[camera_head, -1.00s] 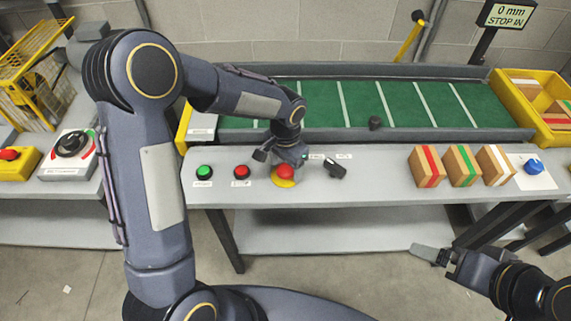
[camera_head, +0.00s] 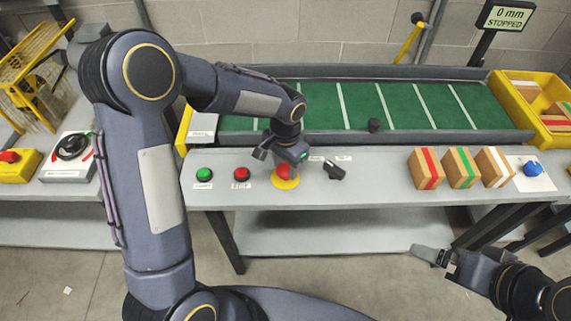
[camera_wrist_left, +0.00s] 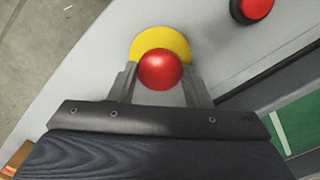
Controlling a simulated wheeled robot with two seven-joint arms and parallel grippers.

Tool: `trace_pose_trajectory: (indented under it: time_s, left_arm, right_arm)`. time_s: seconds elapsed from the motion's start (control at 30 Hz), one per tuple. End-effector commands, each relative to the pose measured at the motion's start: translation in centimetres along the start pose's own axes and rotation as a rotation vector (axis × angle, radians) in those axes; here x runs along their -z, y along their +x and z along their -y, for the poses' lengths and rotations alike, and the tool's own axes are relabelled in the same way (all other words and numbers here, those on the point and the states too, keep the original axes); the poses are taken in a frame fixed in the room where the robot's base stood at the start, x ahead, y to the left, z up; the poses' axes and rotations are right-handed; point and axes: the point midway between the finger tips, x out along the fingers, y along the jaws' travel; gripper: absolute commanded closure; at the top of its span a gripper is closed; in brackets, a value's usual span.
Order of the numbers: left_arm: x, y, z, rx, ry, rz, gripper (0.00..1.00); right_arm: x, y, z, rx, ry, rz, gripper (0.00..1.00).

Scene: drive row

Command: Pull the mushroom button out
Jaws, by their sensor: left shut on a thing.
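The red mushroom button (camera_head: 282,174) sits on a yellow round plate (camera_head: 286,184) on the front ledge of the conveyor bench. My left gripper (camera_head: 284,166) comes down over it from behind. In the left wrist view the button's red dome (camera_wrist_left: 160,69) is between the two fingers of my left gripper (camera_wrist_left: 160,82), which are shut on it. The yellow plate (camera_wrist_left: 160,40) shows beyond the dome. The button's stem is hidden. My right gripper (camera_head: 434,256) is away at the lower right, in front of the bench, with nothing visible in it; its finger gap is unclear.
A green button (camera_head: 204,174) and a flat red button (camera_head: 241,173) are left of the mushroom button, a black switch (camera_head: 334,171) right of it. Several boxes and a blue knob (camera_head: 533,168) stand farther right. The green belt (camera_head: 310,105) lies behind. The display (camera_head: 507,17) reads "0 mm STOPPED".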

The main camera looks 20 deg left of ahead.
Motion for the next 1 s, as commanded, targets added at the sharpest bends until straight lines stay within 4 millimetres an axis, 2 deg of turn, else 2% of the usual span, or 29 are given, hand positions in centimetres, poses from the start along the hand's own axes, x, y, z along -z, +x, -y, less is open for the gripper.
trace_pose_trajectory:
  time_s: [0.03, 0.07, 0.23, 0.57, 1.0]
  left_arm:
    - [0.2, -0.4, 0.1, 0.003, 0.0, -0.008, 0.97]
    - [0.2, -0.4, 0.1, 0.003, 0.0, -0.008, 0.55]
    - [0.2, -0.4, 0.1, 0.003, 0.0, -0.008, 0.33]
    - [0.2, -0.7, 0.1, 0.003, 0.0, -0.007, 0.33]
    - [0.2, -7.2, 0.1, 0.003, -0.001, -0.01, 0.33]
  right_arm:
    - [0.0, -0.1, 0.0, 0.0, 0.0, 0.0, 0.04]
    - [0.0, -0.1, 0.0, 0.0, 0.0, 0.0, 0.04]
    - [0.0, -0.1, 0.0, 0.0, 0.0, 0.0, 0.04]
    - [0.0, 0.0, 0.0, 0.0, 0.0, 0.0, 0.04]
    - [0.0, 0.0, 0.0, 0.0, 0.0, 0.0, 0.04]
